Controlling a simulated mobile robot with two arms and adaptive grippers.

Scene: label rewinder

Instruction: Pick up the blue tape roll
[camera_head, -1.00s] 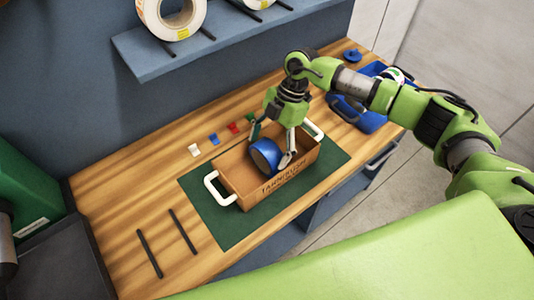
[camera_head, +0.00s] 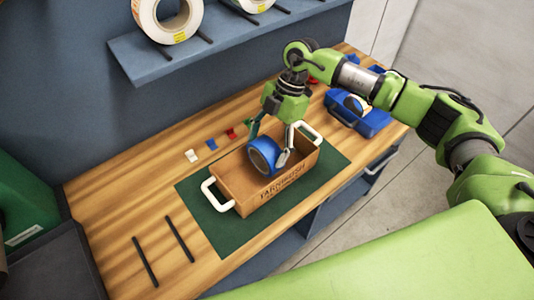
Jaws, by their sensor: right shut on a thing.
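The blue tape roll (camera_head: 262,154) is in the brown box (camera_head: 232,190), at its middle, tilted with its open side facing the front. My right gripper (camera_head: 268,148) reaches down into the box from above, with a finger on either side of the roll. It is shut on the roll. The box has white handles at both ends and dark lettering on its front. My left gripper does not show.
The box stands on a green mat (camera_head: 226,238) on a wooden table. A blue bin (camera_head: 372,122) is at the table's right end. Two black rods (camera_head: 145,262) lie at the front left. Small coloured pieces (camera_head: 212,145) lie behind the box. A shelf (camera_head: 150,70) with white rolls hangs above.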

